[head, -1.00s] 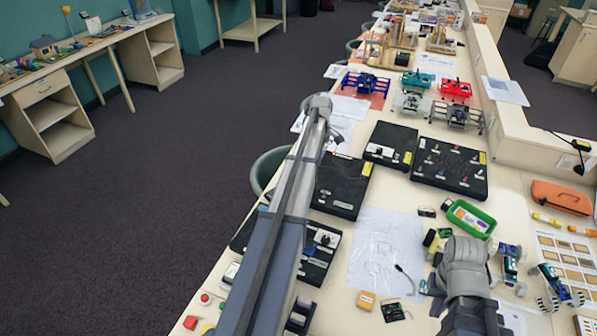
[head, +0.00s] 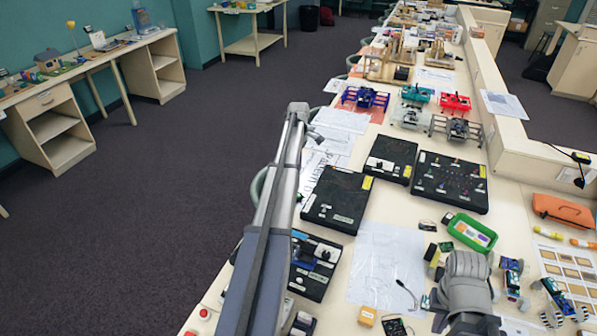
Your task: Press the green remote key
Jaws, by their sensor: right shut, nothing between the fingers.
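I cannot make out a green remote key in the head view. My right gripper (head: 466,282) is over the near right part of the table, beside a green tray (head: 472,233). It is shut with nothing in it, and its fingertips are mostly hidden by the grey wrist. My left arm reaches up from the bottom left across the table's left edge.
Black panels (head: 449,182) with small parts lie mid-table. Wheeled models (head: 560,300) stand right of my right gripper. An orange case (head: 562,211) lies at the right. White sheets (head: 385,262) cover the near middle. A small yellow box (head: 367,316) is close by.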

